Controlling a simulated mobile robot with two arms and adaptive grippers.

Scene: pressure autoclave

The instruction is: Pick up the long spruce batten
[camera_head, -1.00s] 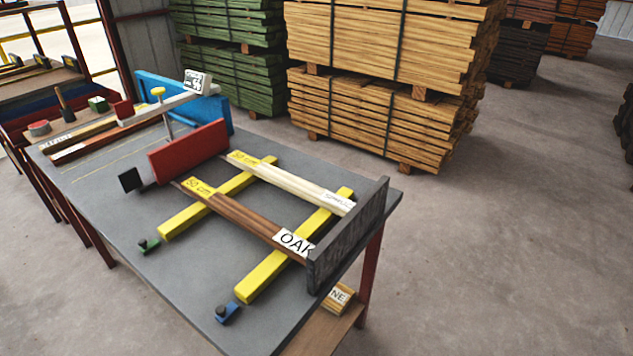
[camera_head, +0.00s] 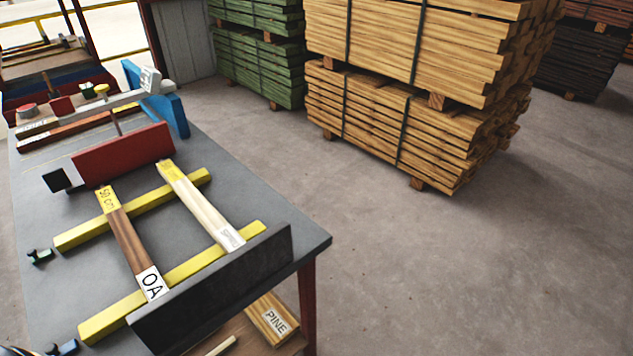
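A pale batten (camera_head: 203,207) lies on the grey workbench (camera_head: 225,185), across two yellow bars. It has a yellow marking at its far end and a white label at its near end, too small to read surely here. Beside it on the left, a brown batten (camera_head: 130,243) marked "50 cm" carries a white label reading "OA", partly cut off by the dark upright plate (camera_head: 215,295). The battens' near ends are close to this plate; whether they touch it I cannot tell.
A red plate (camera_head: 125,155) stands beyond the battens, and a blue one (camera_head: 165,105) farther back. A block labelled "PINE" (camera_head: 268,318) lies on a lower shelf. Stacked yellowish timber (camera_head: 400,120) stands behind. The floor (camera_head: 440,270) right of the bench is clear.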

